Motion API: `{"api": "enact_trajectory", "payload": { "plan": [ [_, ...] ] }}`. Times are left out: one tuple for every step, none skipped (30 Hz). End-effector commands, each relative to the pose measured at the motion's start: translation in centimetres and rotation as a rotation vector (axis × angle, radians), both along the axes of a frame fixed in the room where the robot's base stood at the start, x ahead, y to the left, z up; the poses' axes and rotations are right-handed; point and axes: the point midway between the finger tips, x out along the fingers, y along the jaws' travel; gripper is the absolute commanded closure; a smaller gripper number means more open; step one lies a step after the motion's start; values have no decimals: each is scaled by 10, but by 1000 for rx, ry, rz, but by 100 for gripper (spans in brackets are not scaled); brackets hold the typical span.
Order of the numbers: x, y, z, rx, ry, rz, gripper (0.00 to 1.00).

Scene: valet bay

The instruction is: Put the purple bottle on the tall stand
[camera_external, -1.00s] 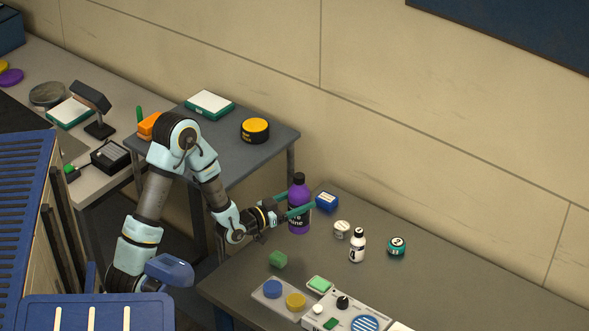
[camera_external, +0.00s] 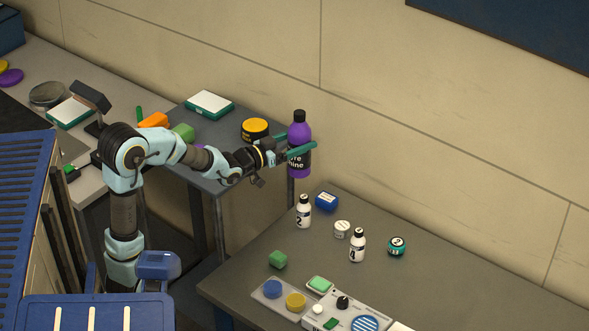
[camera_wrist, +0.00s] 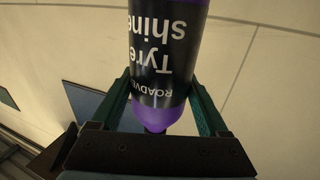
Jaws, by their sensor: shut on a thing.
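The purple bottle (camera_external: 300,130) has a black cap and a black label. My gripper (camera_external: 297,145) is shut on its middle and holds it upright in the air, above the back of the low grey table. In the wrist view the bottle (camera_wrist: 170,20) stands between the teal fingers, its "Tyre shine" label upside down. The tall stand (camera_external: 235,172), a raised dark-grey table, is left of the bottle. A round black tin with a yellow lid (camera_external: 255,128), a white and green box (camera_external: 209,104), an orange object (camera_external: 153,121) and a green block (camera_external: 184,132) are on it.
On the low table (camera_external: 400,285) are white bottles (camera_external: 303,212) (camera_external: 357,246), a blue box (camera_external: 327,202), a white jar (camera_external: 342,229), a teal jar (camera_external: 397,247), a green cube (camera_external: 278,260) and a control panel (camera_external: 345,312). The wall is close behind.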

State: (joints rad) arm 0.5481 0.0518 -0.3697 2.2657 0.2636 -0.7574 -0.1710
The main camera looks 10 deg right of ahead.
Motion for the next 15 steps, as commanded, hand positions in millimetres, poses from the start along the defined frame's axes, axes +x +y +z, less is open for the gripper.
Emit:
{"api": "enact_trajectory", "payload": {
  "plan": [
    [0,0,18,-7,-9,0,100],
    [0,0,26,-7,-8,0,100],
    [0,0,36,-6,-8,0,100],
    [0,0,42,-6,-8,0,100],
    [0,0,49,-6,-8,0,100],
    [0,0,58,-6,-6,1,100],
    [6,0,60,-5,-4,15,100],
    [13,0,62,-4,-1,31,100],
    [21,1,68,-5,-1,51,100],
    [27,1,71,-4,-1,67,100],
    [34,2,75,-6,-2,84,100],
    [42,4,80,-6,-1,109,100],
    [49,5,84,-6,-1,128,100],
    [56,6,87,-5,0,148,100],
    [65,9,91,-5,1,175,100]
  ]
}}
